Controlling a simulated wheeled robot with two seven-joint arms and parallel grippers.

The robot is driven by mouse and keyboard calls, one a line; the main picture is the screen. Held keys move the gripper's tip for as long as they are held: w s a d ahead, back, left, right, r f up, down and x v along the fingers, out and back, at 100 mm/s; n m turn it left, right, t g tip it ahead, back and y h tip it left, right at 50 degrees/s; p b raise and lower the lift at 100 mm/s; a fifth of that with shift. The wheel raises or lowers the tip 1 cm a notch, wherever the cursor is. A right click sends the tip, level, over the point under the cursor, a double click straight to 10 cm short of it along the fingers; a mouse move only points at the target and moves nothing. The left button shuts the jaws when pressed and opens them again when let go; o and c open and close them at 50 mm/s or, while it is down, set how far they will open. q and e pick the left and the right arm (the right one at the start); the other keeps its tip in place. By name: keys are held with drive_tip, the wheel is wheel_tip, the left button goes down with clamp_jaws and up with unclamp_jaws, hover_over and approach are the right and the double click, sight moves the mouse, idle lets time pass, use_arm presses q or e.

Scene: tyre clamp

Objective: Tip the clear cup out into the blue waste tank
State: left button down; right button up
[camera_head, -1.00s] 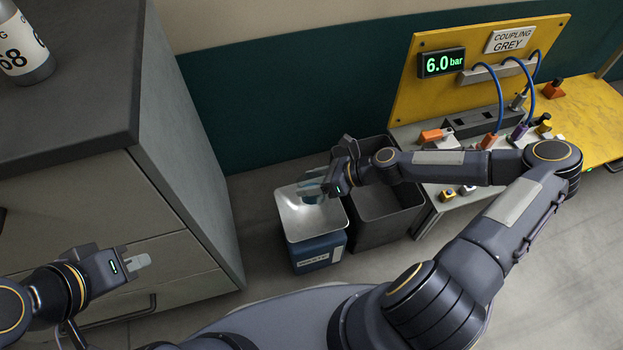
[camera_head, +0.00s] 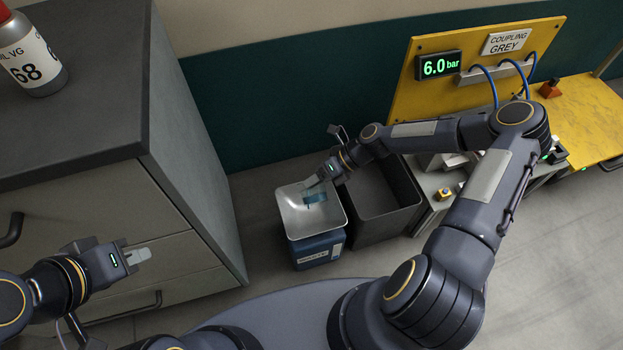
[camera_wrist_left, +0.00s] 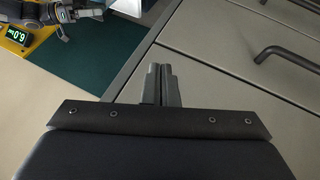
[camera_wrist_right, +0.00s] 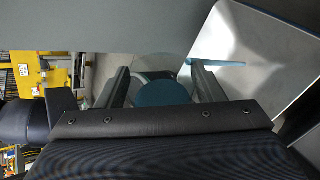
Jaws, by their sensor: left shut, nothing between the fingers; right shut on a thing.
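My right gripper (camera_head: 326,175) is shut on the clear cup (camera_head: 314,196), above the metal top of the blue waste tank (camera_head: 320,250). The cup looks tilted, and blue shows in it. In the right wrist view the cup (camera_wrist_right: 158,60) is between the two fingers, with a round blue area (camera_wrist_right: 163,92) low in it. A thin blue strip (camera_wrist_right: 218,63) shows beside it against the tank's metal top; I cannot tell whether it is liquid. My left gripper (camera_head: 138,256) is shut and empty, in front of the grey cabinet; its closed fingers show in the left wrist view (camera_wrist_left: 161,85).
An open dark grey bin (camera_head: 385,210) stands right of the tank. The grey cabinet (camera_head: 190,150) stands to the left, with a bottle (camera_head: 35,60) on top. A yellow panel (camera_head: 425,90) with a pressure display and blue hoses stands behind my right arm.

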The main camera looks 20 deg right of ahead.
drive_tip(key=shift+f+m+g+p, duration=0.15)
drive_tip(key=shift+m+g+p, duration=0.35)
drive_tip(key=shift+g+p, duration=0.2)
drive_tip(key=shift+w+f+m+g, duration=0.1)
drive_tip(key=shift+f+m+g, duration=0.15)
drive_tip(key=shift+m+g, duration=0.2)
drive_tip(key=shift+f+m+g, duration=0.75)
drive_tip(key=shift+f+g, duration=0.05)
drive_tip(key=shift+g, duration=0.25)
drive_tip(key=shift+f+b, duration=0.1)
drive_tip(key=shift+b, duration=0.2)
drive_tip(key=shift+g, duration=0.3)
drive_tip(key=shift+m, duration=0.3)
